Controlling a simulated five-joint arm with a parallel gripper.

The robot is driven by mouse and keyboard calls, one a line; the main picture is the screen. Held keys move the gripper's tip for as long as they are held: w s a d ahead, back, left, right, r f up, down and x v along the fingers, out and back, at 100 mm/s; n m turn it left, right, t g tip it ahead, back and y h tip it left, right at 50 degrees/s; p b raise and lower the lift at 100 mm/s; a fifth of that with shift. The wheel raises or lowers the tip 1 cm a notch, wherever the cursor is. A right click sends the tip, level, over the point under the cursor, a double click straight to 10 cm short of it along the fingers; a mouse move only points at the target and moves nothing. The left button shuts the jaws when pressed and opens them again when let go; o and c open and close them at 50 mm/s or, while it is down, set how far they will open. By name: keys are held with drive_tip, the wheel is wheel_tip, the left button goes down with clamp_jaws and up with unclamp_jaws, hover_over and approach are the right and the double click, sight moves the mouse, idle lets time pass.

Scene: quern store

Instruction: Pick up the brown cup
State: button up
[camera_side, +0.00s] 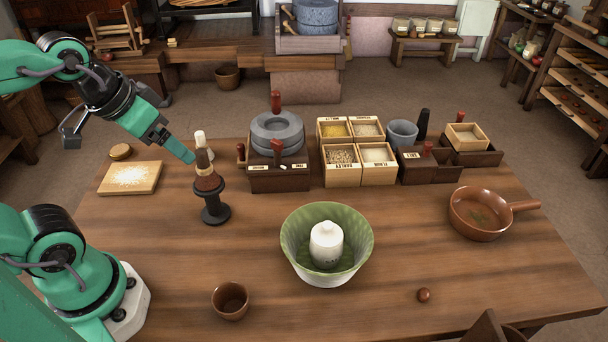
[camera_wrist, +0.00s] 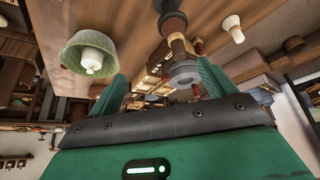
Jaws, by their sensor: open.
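The brown cup (camera_side: 231,301) stands upright near the front edge of the table, left of the green bowl, and looks empty. I cannot make it out in the wrist view. My gripper (camera_side: 190,157) is raised at the left back of the table, well above and behind the cup, beside a dark stand with a brown top piece (camera_side: 207,180). In the wrist view my gripper (camera_wrist: 160,85) shows two green fingers apart with nothing held between them.
A green bowl (camera_side: 290,250) holding a white lidded jar (camera_side: 326,245) stands right of the cup. A brown pan (camera_side: 480,215) and a small brown ball (camera_side: 423,295) are farther right. Grain boxes (camera_side: 342,172) and a small quern (camera_side: 277,132) line the back.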

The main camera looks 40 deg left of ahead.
drive_tip(key=d+f+g+h, duration=0.1)
drive_tip(key=d+f+g, duration=0.2)
drive_tip(key=d+f, duration=0.7)
drive_tip(key=g+y, duration=0.1)
drive_tip(key=g, duration=0.2)
hover_over(234, 309)
wheel_tip(234, 309, down, 7)
drive_tip(key=shift+s+r, duration=0.1)
drive_tip(key=shift+f, duration=1.25)
drive_tip(key=shift+f, duration=0.1)
drive_tip(key=shift+f, duration=2.5)
drive_tip(key=shift+c, duration=0.2)
drive_tip(key=c, duration=1)
